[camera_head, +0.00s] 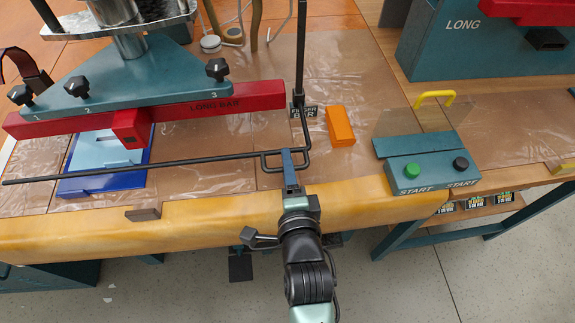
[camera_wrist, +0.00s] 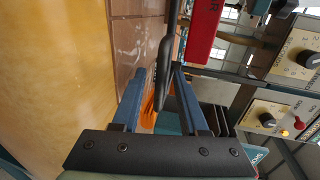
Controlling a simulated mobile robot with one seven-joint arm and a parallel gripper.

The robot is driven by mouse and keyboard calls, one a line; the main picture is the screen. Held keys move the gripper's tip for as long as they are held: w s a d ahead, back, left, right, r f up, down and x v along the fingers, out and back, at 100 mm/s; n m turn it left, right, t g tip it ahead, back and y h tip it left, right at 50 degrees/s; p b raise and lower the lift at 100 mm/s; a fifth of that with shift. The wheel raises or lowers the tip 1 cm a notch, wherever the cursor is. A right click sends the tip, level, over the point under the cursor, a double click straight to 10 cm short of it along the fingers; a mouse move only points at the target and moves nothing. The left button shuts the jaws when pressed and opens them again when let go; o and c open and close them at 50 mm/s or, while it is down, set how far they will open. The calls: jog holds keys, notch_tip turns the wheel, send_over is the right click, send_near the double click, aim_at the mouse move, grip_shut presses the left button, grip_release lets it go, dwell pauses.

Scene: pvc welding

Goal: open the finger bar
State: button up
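The finger bar (camera_head: 130,170) is a long thin black rod lying nearly level across the table front. Contact cannot be made out.
A red long bar (camera_head: 200,105) lies behind, with a blue tray (camera_head: 105,185) below it. An orange block (camera_head: 340,126) and a teal start-button box (camera_head: 430,172) are to the right. A small brown block (camera_head: 143,214) sits on the padded yellow table edge (camera_head: 215,216).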

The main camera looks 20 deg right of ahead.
grip_shut()
dwell(1.3)
